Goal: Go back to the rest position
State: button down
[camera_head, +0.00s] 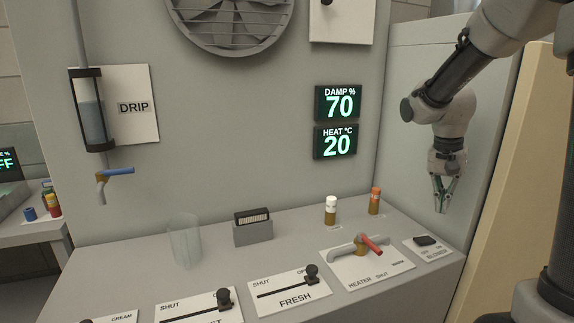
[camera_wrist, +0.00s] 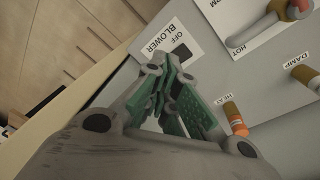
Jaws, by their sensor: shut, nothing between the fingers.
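My gripper (camera_head: 441,208) hangs from my arm at the right in the head view, pointing down above the right end of the bench. Its fingers are shut with nothing between them. In the wrist view, my gripper (camera_wrist: 178,65) shows its green-padded fingers brought together, near the blower switch (camera_wrist: 182,51). In the head view the blower switch (camera_head: 425,240) lies on its white plate below and to the left of the fingers. The fingers appear apart from the bench.
The bench holds a heater valve with a red handle (camera_head: 372,244), an orange-capped bottle (camera_head: 375,201), a white-capped bottle (camera_head: 331,210), a clear beaker (camera_head: 185,241) and the FRESH slider (camera_head: 311,272). Displays (camera_head: 339,104) read damp 70 and heat 20. A side wall (camera_head: 405,65) stands behind my arm.

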jog(key=s+a+r+n+t, duration=0.2)
jog(key=s+r+n, duration=0.1)
jog(key=s, duration=0.7)
jog(key=s+a+r+n+t+y, duration=0.1)
jog(key=s+r+n, duration=0.3)
jog(key=s, duration=0.6)
jog(key=shift+s+a+r+n+t, duration=0.25)
jog(key=shift+a+n+t, duration=0.2)
jog(key=shift+t, duration=0.25)
